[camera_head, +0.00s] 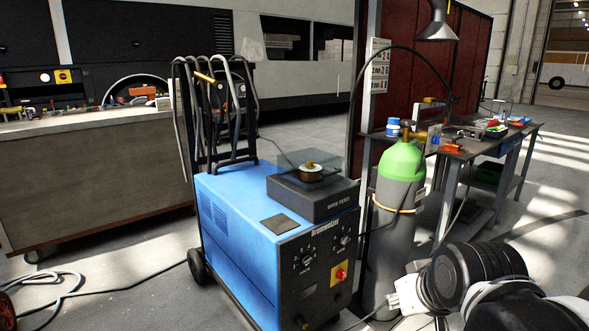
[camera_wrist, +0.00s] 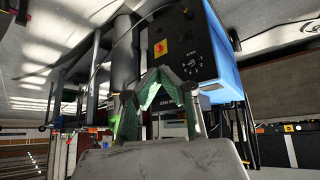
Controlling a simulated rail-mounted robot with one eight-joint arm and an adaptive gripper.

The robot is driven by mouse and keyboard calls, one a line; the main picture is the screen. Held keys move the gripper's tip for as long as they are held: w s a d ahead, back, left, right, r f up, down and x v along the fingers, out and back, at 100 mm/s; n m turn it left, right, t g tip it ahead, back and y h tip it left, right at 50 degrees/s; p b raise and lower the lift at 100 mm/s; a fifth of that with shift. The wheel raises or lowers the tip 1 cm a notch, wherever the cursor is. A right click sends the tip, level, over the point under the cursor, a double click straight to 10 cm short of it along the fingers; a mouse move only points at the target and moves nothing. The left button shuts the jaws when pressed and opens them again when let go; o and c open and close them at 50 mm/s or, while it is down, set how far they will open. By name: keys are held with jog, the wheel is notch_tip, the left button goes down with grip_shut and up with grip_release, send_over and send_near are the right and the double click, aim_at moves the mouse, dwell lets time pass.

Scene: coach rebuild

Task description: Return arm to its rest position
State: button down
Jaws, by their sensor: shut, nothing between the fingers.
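My gripper (camera_wrist: 158,82) shows only in the wrist view. Its two green-padded fingers meet at the tips, and it is shut and empty. The wrist picture is upside down, with the blue welding machine (camera_wrist: 208,45) behind and beside the fingers. In the head view, my black and white arm links (camera_head: 478,275) are at the lower right, in front of the workbench and apart from it as far as I can tell. My gripper is outside the head view.
The blue welding machine (camera_head: 235,225) stands in the middle with a black box (camera_head: 310,197) on top. A green-topped gas cylinder (camera_head: 402,165) stands right of it, beside a workbench (camera_head: 500,145). Cables (camera_head: 90,290) lie on the floor at left. A grey cabinet (camera_head: 95,180) stands behind them.

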jog(key=s+f+m, duration=0.1)
jog(key=s, duration=0.6)
notch_tip(320, 180, up, 18)
jog(key=p, duration=1.8)
jog(key=shift+s+d+f, duration=0.15)
jog(key=shift+s+d, duration=0.1)
jog(key=shift+d, duration=0.1)
